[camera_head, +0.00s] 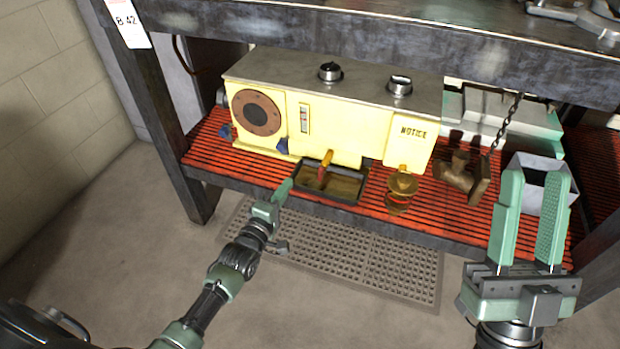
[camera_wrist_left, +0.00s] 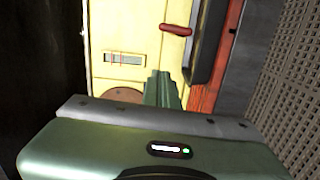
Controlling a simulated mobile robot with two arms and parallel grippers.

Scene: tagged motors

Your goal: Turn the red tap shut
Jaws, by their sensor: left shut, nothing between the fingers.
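The red tap (camera_head: 321,175) sits low on the front of the yellow motor housing (camera_head: 345,130), at a yellow spout over a dark tray (camera_head: 345,196). Its red handle (camera_wrist_left: 175,31) also shows in the left wrist view, lying across the gap between the yellow face and the dark tray. My left gripper (camera_head: 283,190) is shut and empty, just left of the tray and apart from the tap. Its green fingers (camera_wrist_left: 163,88) point toward the yellow face. My right gripper (camera_head: 534,178) is open and empty at the right, in front of a grey bin.
A brass fitting (camera_head: 402,185) stands right of the tray, and a rusty valve (camera_head: 460,175) hangs by a chain. The red slatted shelf (camera_head: 230,165) has a dark front edge. The thick upper shelf (camera_head: 400,40) overhangs it.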

